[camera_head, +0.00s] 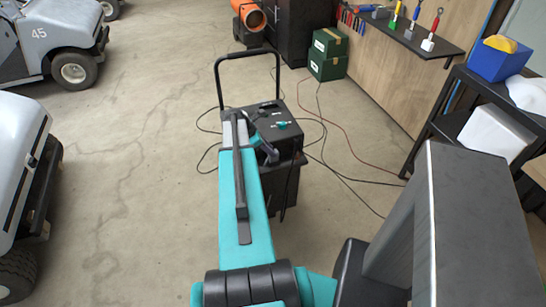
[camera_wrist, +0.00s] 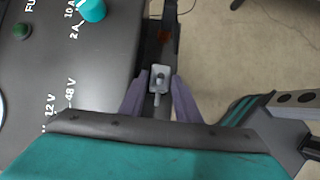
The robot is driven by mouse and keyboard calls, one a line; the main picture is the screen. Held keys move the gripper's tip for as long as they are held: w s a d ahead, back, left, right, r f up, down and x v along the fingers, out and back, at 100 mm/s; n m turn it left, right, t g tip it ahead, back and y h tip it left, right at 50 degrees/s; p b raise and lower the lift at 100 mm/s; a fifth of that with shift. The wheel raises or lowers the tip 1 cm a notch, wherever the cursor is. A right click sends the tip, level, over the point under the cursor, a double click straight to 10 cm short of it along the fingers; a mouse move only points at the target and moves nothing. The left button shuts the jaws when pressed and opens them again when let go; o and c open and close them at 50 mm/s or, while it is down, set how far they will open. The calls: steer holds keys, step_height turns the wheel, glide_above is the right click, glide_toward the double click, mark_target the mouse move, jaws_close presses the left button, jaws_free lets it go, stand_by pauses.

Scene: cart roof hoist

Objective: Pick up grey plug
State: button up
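The grey plug (camera_wrist: 159,77) shows in the wrist view as a small light grey block with a rounded stud, at the right edge of a black charger box (camera_wrist: 75,55). My gripper (camera_wrist: 160,88) has its two purple fingers apart, one on each side of the plug. Small gaps show between the fingers and the plug, so it looks open and not clamped.
The charger has a tall black handle (camera_head: 247,55) and a teal knob (camera_wrist: 93,10). Cables (camera_head: 340,172) lie on the floor around it. A dark shelf (camera_head: 480,95) with a blue bin (camera_head: 498,62) stands at right. Carts (camera_head: 60,45) stand at left; floor between is clear.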

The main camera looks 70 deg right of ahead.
steer(key=shift+p+x, duration=0.3)
steer(key=shift+x, duration=1.35)
steer(key=shift+r, duration=0.1)
jaws_close()
